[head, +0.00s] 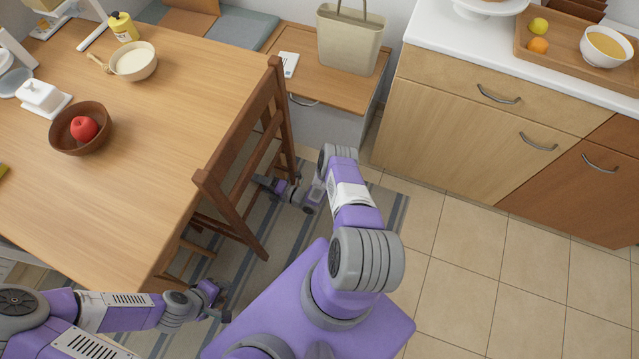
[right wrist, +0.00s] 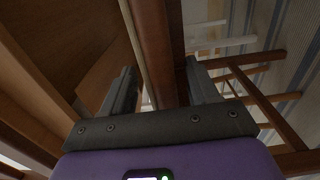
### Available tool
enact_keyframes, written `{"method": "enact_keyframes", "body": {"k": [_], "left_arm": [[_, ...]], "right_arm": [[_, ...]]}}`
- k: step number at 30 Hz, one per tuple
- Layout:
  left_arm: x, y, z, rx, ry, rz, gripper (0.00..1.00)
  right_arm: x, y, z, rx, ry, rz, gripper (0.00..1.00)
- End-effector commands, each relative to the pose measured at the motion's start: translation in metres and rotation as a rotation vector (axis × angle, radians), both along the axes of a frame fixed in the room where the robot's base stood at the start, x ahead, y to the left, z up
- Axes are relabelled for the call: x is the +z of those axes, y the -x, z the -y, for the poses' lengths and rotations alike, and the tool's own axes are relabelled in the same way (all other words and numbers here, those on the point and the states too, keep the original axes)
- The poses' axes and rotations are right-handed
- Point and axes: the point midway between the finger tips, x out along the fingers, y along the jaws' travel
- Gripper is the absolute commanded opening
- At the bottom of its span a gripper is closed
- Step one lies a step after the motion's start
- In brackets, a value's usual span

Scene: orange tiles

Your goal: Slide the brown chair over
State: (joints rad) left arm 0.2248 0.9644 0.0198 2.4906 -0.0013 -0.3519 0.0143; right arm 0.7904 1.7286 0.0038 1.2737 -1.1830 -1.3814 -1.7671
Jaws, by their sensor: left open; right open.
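The brown chair (head: 240,129) stands at the right edge of the wooden table, its slatted back facing the open floor. My right gripper (head: 262,184) is at the chair's back, low on its far side, and its tips are partly hidden by the chair. In the right wrist view, a dark brown wooden bar of the chair (right wrist: 158,45) runs between the two spread fingers of my right gripper (right wrist: 160,85); I cannot tell whether they touch it. My left gripper (head: 225,300) is open and empty, below the chair near the table's lower corner.
The wooden table (head: 170,90) holds a brown bowl (head: 66,140) with a red apple and a cream bowl (head: 146,73). A low cabinet with a beige bag (head: 350,45) stands behind the chair. A striped rug (head: 385,205) lies underneath; tiled floor at right is clear.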

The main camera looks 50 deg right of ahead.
Motion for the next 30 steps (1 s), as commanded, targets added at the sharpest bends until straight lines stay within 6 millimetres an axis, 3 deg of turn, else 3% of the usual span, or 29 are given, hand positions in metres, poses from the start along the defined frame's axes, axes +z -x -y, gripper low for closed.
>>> {"method": "enact_keyframes", "body": {"k": [21,30], "left_arm": [[0.023,0.0,0.0,0.0,0.0,0.0,0.43],[0.024,0.0,0.0,0.0,0.0,0.0,0.43]], "right_arm": [[0.001,0.093,0.039,-0.002,0.001,-0.002,0.6],[0.0,0.111,0.046,0.0,0.0,0.001,0.6]]}}
